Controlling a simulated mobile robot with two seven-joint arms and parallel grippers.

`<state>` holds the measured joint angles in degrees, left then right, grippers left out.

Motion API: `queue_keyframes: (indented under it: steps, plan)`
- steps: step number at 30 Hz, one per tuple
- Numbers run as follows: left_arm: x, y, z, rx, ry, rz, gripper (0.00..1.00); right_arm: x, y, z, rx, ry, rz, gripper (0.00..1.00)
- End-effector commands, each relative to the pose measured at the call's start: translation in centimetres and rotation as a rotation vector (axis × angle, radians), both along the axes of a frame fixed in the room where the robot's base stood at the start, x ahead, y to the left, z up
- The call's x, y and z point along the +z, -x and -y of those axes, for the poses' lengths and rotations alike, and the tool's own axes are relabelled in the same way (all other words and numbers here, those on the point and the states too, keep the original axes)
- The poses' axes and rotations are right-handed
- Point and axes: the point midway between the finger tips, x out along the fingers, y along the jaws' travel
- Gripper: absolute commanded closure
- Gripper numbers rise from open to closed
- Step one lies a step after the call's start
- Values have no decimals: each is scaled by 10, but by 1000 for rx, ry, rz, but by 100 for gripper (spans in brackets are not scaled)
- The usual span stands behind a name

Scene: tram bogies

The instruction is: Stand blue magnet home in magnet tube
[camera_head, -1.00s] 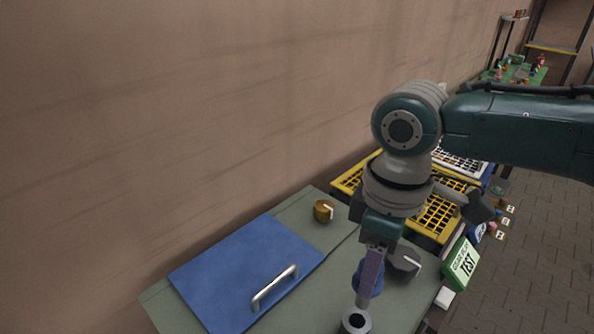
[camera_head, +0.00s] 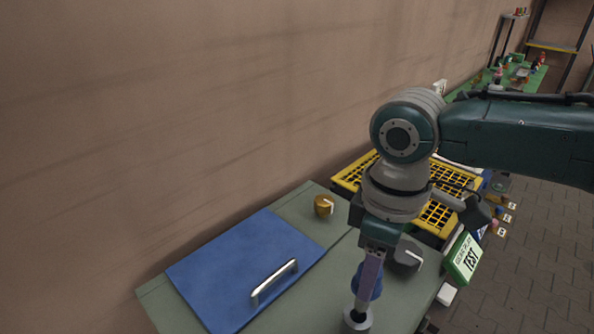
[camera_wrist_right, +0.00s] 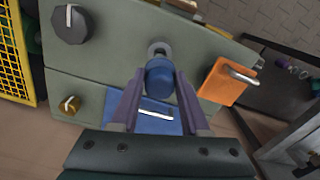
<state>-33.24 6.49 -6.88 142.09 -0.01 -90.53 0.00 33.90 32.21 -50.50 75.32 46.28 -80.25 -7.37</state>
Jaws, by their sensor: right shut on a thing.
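The blue magnet (camera_head: 376,284) has a rounded blue body, and a pale lower end shows beneath it in the head view. My right gripper (camera_head: 364,294) is shut on it, and it also shows between the fingers in the right wrist view (camera_wrist_right: 159,80). The magnet tube (camera_head: 357,321) is a short grey ring with a dark bore, at the bottom edge of the head view. The magnet's lower end is at the tube's mouth; I cannot tell how far inside. The tube's rim shows just beyond the magnet in the wrist view (camera_wrist_right: 158,46). My left gripper is not in view.
A blue lid (camera_head: 235,270) with a metal handle lies left on the green bench. A brass knob (camera_head: 323,206) and a dark knob (camera_head: 408,252) stand nearby. A yellow grid tray (camera_head: 436,216) and a green TEST box (camera_head: 466,258) are at the right. An orange plate (camera_wrist_right: 224,82) shows in the wrist view.

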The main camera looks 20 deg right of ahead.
Motion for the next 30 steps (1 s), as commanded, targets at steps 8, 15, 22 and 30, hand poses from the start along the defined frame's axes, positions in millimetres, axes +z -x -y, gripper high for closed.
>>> queue_keyframes:
  steps: [8,15,22,30]
  plan:
    - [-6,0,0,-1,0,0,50,-8,0,0,0,0,0,100]
    - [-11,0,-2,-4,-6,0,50,-14,0,0,0,0,0,100]
    - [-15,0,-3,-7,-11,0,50,-20,0,0,0,0,0,100]
    - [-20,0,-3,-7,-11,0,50,-26,0,0,0,-1,1,100]
